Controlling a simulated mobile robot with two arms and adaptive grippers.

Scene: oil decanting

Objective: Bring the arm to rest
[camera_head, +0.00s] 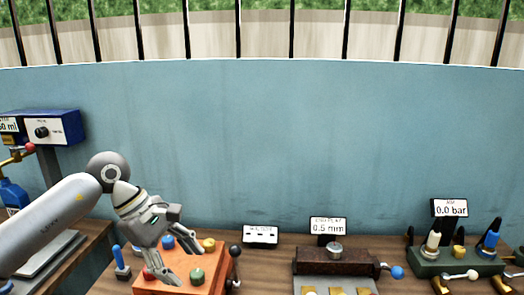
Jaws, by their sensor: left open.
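My left arm comes in from the left edge, and its left gripper (188,268) points down over an orange box (216,276). The jaws are open, and I see nothing held between them. The box has several coloured knobs on top, among them a green knob (197,276) and a yellow knob (209,244). The fingertips are close to the knobs; whether they touch the box I cannot tell. My right gripper is not in view.
A black-knobbed lever (235,252) stands right of the box, a blue-handled piece (119,257) left. Further right are a brown block (335,262) and a green base (450,262) with plugs. A blue instrument (48,128) stands far left. A blue wall (300,140) closes the back.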

